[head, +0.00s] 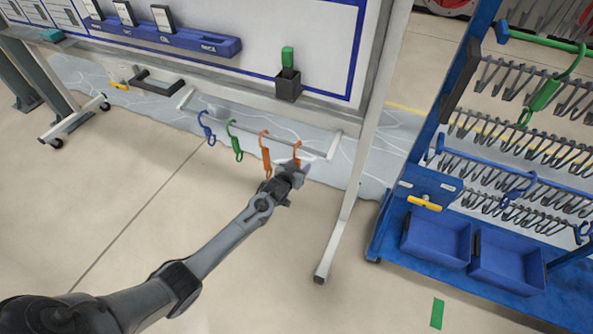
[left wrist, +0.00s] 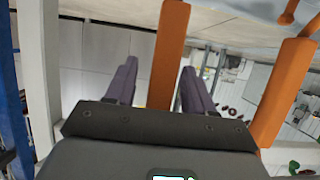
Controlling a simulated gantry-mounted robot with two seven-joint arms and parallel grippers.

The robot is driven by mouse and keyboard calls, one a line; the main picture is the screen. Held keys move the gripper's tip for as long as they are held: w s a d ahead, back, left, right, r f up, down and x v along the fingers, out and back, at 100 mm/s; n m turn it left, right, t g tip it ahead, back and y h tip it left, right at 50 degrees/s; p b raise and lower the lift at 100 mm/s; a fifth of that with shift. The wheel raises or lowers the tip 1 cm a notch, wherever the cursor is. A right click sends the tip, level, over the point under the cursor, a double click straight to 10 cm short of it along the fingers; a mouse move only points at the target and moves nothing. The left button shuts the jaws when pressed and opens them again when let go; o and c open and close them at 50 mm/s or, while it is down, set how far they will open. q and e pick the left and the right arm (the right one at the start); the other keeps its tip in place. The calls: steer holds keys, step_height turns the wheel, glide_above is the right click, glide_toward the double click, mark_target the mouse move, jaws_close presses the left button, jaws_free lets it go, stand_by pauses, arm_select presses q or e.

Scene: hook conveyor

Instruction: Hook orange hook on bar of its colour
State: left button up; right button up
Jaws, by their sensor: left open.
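Two orange hooks hang side by side from a white rail (head: 255,130) below the whiteboard. My left gripper (head: 298,170) is open at the right orange hook (head: 297,150), partly covering it in the head view. The left orange hook (head: 265,155) hangs just beside. In the left wrist view, one orange hook (left wrist: 168,55) stands between the spread fingers of my left gripper (left wrist: 160,85), with gaps on both sides. The other orange hook (left wrist: 283,92) is outside the fingers at the right. No orange bar is visible. My right gripper is out of view.
A blue hook (head: 207,128) and a green hook (head: 235,141) hang farther left on the rail. The blue rack at right has a green bar (head: 535,40) with a green hook (head: 545,94) and a blue bar (head: 480,162). A whiteboard leg (head: 345,215) stands between.

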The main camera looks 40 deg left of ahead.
arm_select(q)
jaws_close()
stand_by(0.6)
steer(key=shift+r, duration=0.1)
